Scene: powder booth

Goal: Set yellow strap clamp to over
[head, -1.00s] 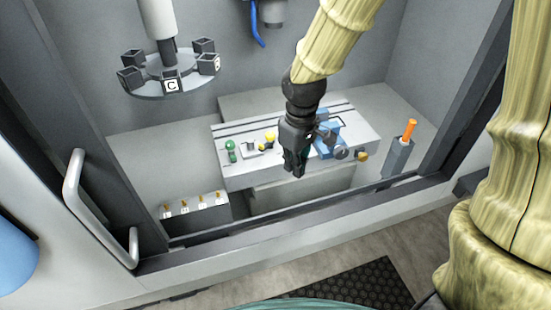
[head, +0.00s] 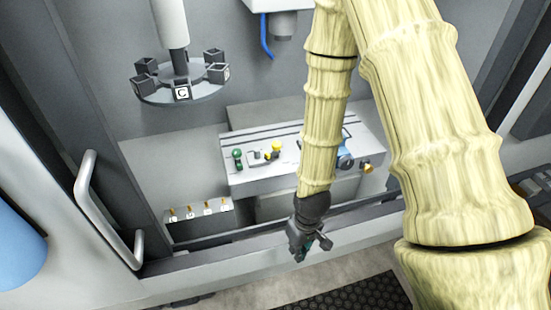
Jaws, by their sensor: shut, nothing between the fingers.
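The yellow strap clamp (head: 276,148) is small. It sits on the slotted grey table (head: 245,182) inside the booth, right of a green knobbed piece (head: 238,158). I cannot make out which way its strap is turned. My gripper (head: 299,258) hangs in front of the table, low over the booth's front sill, apart from the clamp. Its fingers are shut and empty, pointing down.
A blue vise (head: 345,158) on the table is partly hidden by my arm. A round carousel of dark boxes (head: 182,94) hangs at upper left. A block with several brass pegs (head: 200,213) stands at lower left. A door handle (head: 84,195) juts out at left.

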